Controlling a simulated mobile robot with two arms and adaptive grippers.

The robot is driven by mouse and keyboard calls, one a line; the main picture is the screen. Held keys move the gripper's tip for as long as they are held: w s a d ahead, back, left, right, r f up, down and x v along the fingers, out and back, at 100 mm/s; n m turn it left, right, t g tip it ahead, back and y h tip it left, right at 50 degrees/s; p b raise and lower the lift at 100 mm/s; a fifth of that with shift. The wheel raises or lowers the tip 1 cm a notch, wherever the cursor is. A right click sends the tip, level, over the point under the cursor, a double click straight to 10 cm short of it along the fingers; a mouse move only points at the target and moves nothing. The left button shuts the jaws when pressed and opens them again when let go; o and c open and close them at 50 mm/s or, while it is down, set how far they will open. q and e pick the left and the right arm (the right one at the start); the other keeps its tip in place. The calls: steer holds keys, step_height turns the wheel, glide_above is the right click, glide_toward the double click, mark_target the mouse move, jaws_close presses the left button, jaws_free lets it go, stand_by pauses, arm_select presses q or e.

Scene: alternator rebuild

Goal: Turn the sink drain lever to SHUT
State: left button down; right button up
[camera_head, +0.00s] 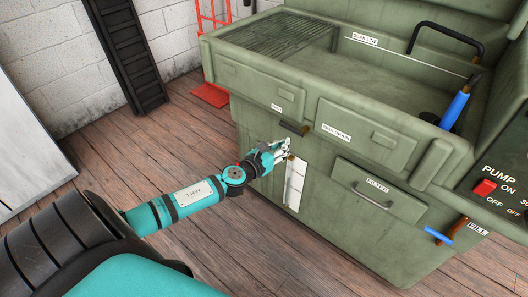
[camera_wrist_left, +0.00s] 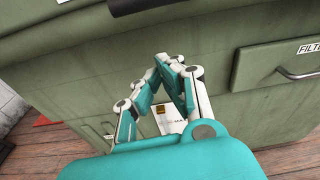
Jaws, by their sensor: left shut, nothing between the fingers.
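The green sink cabinet (camera_head: 262,125) has a SINK DRAIN label (camera_head: 336,133) on its front. A dark lever handle (camera_head: 294,128) sticks out left of that label, roughly level. A dark bar at the top of the left wrist view (camera_wrist_left: 140,5) looks like the same handle. A small label (camera_head: 277,107) above it is too small to read surely. My left gripper (camera_head: 286,148) is shut and empty, just below the handle in the picture. In the left wrist view its fingertips (camera_wrist_left: 170,63) meet below the dark bar, with a visible gap. My right gripper is out of view.
A white panel (camera_head: 295,184) hangs on the cabinet front below the gripper. To the right are the FILTER drawer handle (camera_head: 372,194), a blue lever (camera_head: 438,236) near the FILL label, and the PUMP switch (camera_head: 484,188). Wooden floor (camera_head: 120,165) lies open at left.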

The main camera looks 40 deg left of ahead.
arm_select(q)
steer(key=s+r, duration=0.1)
steer(key=s, duration=0.8)
steer(key=shift+s+a+r, duration=0.15)
steer(key=shift+a+r, duration=0.05)
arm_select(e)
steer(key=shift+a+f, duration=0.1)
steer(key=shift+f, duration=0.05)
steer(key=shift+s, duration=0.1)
